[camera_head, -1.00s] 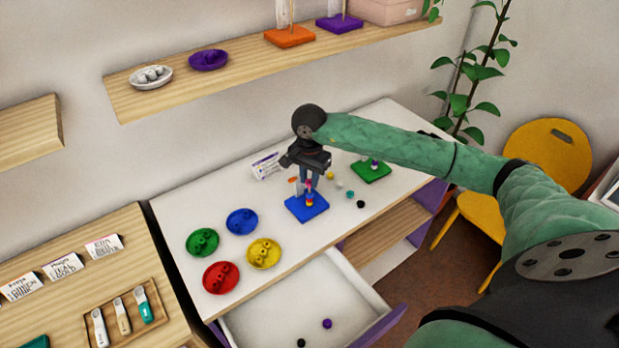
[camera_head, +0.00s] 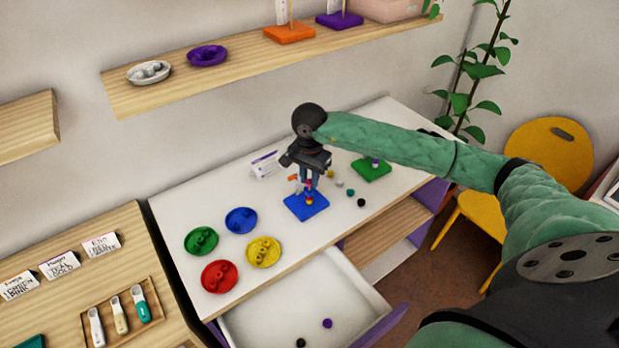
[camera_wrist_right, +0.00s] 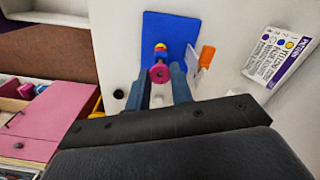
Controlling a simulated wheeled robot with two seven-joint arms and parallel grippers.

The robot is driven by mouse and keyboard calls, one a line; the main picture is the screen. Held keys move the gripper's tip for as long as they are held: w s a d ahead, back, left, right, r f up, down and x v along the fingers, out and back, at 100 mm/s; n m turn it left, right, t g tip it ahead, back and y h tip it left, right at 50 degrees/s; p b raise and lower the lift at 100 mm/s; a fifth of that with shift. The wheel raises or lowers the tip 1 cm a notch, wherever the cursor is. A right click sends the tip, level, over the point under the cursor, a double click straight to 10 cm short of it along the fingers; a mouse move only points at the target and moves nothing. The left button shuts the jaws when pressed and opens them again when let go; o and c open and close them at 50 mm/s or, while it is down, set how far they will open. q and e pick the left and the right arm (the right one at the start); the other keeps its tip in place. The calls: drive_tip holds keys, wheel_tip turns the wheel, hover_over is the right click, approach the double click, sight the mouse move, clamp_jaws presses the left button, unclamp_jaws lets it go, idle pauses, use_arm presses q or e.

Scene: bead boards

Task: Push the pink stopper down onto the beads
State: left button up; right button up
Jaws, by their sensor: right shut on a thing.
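The blue bead board (camera_head: 304,208) stands on the white desk, with a short stack of beads (camera_head: 310,201) on it. The pink stopper (camera_head: 309,184) is just above the stack. My right gripper (camera_head: 309,182) points down over the board with its fingers shut on the pink stopper. In the right wrist view the stopper (camera_wrist_right: 159,73) sits between the two fingertips, with red and yellow beads (camera_wrist_right: 160,47) beyond it on the blue board (camera_wrist_right: 170,30). I cannot tell whether the stopper touches the top bead. My left gripper is not in view.
A white card (camera_head: 264,164) and a green board (camera_head: 371,169) stand near the blue board. Loose beads (camera_head: 350,192) lie to its right. Green (camera_head: 201,240), blue (camera_head: 241,220), red (camera_head: 219,276) and yellow (camera_head: 263,251) dishes are on the left. The drawer (camera_head: 300,300) below is open.

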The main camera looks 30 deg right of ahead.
sight(310, 183)
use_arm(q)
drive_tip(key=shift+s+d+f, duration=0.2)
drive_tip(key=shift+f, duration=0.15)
use_arm(e)
drive_tip(key=shift+f, duration=0.35)
use_arm(q)
drive_tip(key=shift+b, duration=0.3)
use_arm(e)
drive_tip(key=o, duration=1)
drive_tip(key=shift+d, duration=0.1)
drive_tip(key=shift+r, duration=0.2)
wheel_tip(310, 183, up, 6)
drive_tip(key=b, duration=0.3)
drive_tip(key=shift+r, duration=0.25)
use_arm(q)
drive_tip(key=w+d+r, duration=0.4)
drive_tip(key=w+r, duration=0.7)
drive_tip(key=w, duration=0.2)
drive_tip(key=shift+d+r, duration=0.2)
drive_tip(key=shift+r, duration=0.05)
use_arm(e)
drive_tip(key=shift+r, duration=0.7)
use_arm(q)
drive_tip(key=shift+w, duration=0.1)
